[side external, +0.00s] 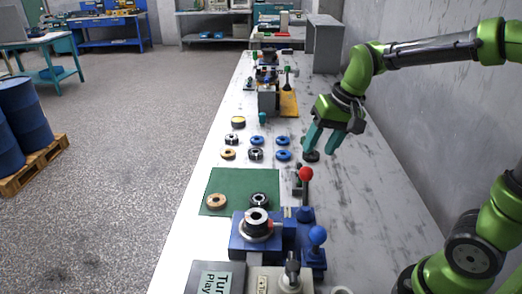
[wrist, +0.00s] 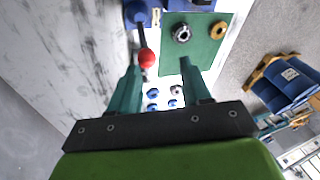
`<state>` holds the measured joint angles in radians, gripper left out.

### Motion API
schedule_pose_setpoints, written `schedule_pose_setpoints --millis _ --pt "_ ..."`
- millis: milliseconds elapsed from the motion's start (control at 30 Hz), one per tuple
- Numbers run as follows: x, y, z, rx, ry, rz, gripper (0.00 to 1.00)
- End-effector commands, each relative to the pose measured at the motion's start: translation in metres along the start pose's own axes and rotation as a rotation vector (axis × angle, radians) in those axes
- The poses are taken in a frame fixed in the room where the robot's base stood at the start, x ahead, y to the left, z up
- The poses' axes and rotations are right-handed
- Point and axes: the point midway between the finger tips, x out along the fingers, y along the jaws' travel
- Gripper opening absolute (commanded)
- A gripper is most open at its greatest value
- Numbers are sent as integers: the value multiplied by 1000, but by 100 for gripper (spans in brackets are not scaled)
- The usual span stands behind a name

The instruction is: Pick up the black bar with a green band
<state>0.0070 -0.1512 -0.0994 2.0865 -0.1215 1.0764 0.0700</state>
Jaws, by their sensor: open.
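My gripper (side external: 321,144) is open and empty in the side view, its teal fingers pointing down above the white bench. A dark round part (side external: 311,156) lies just below the fingertips. In the wrist view the two fingers of my gripper (wrist: 160,68) stand apart with nothing held between them. I cannot clearly pick out a black bar with a green band. A dark upright post with a green top (side external: 287,73) stands farther back on the bench; I cannot tell whether it is that bar. The wrist view does not show it.
Several blue and dark rings (side external: 256,153) lie left of my gripper. A green mat (side external: 231,181) holds an orange ring (side external: 217,201) and a dark ring (side external: 259,199). A red-knobbed lever (side external: 306,174) rises in front of my gripper, beside a blue fixture (side external: 241,244). The right-hand bench surface is clear.

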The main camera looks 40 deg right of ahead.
Motion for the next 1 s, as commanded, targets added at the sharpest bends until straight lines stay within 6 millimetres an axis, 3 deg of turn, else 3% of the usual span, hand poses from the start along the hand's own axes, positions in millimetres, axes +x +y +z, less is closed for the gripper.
schedule_pose_setpoints --millis 33,200,333,433,533,633,1000 --pt "11 1 -18 41 -33 38 48" --pt "41 8 -72 193 -110 168 48" --pt "56 14 -103 306 -135 255 48" --pt "54 14 -118 377 -131 291 48" --pt "44 10 -122 428 -124 297 48" --pt "52 14 -116 454 -140 307 48" --pt "125 34 -101 450 -139 305 48"
